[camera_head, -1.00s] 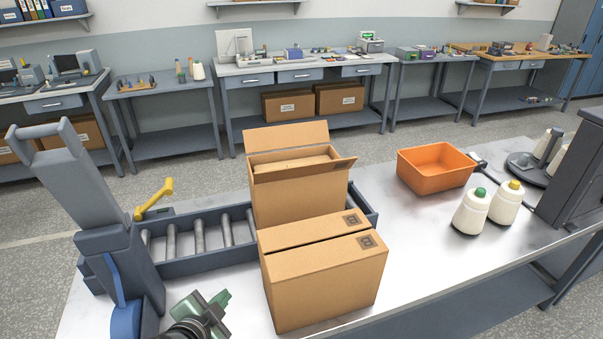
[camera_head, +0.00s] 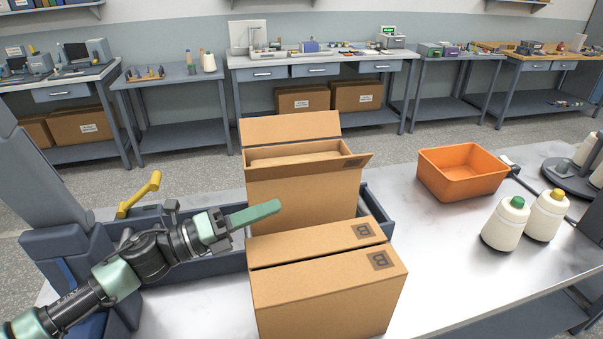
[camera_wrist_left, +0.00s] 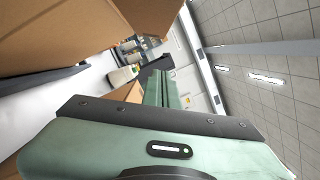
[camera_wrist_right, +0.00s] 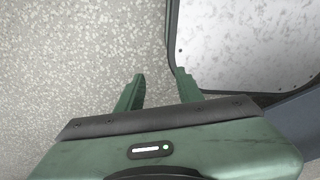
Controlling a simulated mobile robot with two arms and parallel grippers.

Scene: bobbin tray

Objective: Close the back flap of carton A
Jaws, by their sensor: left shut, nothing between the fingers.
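The rear open carton (camera_head: 300,200), which I take as carton A though I cannot read its mark, stands behind a carton marked B (camera_head: 325,295). Its back flap (camera_head: 290,128) stands up, leaning back. Another flap (camera_head: 330,166) sticks out toward me along the front edge. My left gripper (camera_head: 278,207) is shut and empty, in front of the rear carton's lower left and above carton B's back left corner. The left wrist view shows its closed fingers (camera_wrist_left: 158,82) with cardboard beside them. My right gripper (camera_wrist_right: 160,88) is open and empty above the floor, beside a grey-edged surface.
Carton B's top is closed. An orange bin (camera_head: 462,185) and two white bobbins (camera_head: 506,226) stand right. Bare table (camera_head: 435,245) lies between.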

